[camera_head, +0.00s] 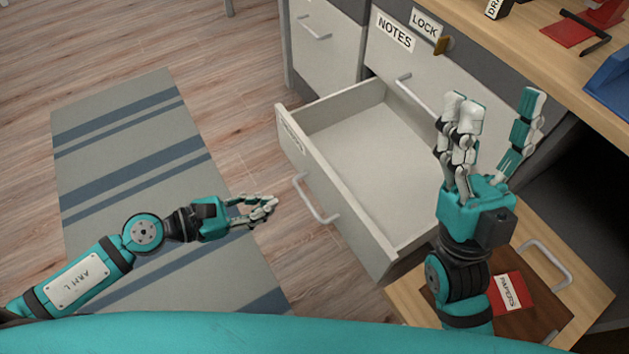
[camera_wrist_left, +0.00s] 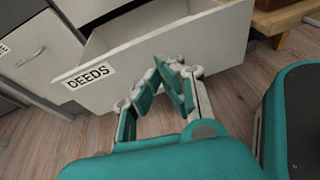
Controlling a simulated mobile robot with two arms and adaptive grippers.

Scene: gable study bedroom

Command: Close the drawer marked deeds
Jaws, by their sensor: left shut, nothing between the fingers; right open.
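The drawer marked deeds (camera_head: 335,205) is pulled out and looks empty inside, with its handle (camera_head: 315,200) on the front panel. Its DEEDS label (camera_wrist_left: 89,77) reads clearly in the left wrist view, where the drawer front (camera_wrist_left: 135,75) faces me. My left gripper (camera_head: 272,205) is shut and empty, in front of the drawer's front and to the left of its handle in the head view. In the left wrist view its fingertips (camera_wrist_left: 172,65) overlap the drawer front; contact cannot be told. My right gripper (camera_head: 498,105) is open and empty, fingers up, right of the drawer.
Above the open drawer is a shut drawer marked NOTES (camera_head: 395,31), beside a LOCK label (camera_head: 424,24). A wooden drawer (camera_head: 598,292) with a red PAPERS item (camera_head: 510,292) is at the lower right. The floor around the striped rug (camera_head: 120,130) is clear.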

